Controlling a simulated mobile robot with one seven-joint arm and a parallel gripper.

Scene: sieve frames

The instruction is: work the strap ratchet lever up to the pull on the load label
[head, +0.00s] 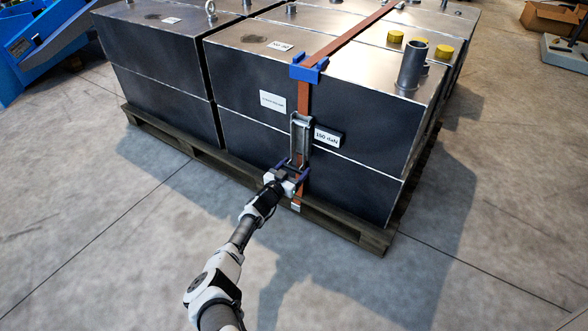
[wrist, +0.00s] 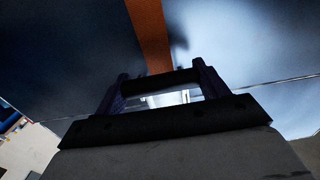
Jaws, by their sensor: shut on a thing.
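The strap ratchet (head: 301,135) hangs on the front face of a dark metal block, in line with the orange strap (head: 305,100). Its lever end is down at my gripper (head: 287,178), which is shut on the lever's handle. In the wrist view my gripper (wrist: 163,95) shows close up around a dark crossbar, with the orange strap (wrist: 149,35) above it. The load label (head: 328,138) reads "150 daN" and sits just right of the ratchet. My gripper hides part of the lever's lower end.
The dark blocks (head: 375,105) stand on a wooden pallet (head: 345,228). A blue corner protector (head: 311,68) holds the strap at the top edge. A white label (head: 272,102) is left of the strap. Blue machinery (head: 45,45) is at far left. The concrete floor in front is clear.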

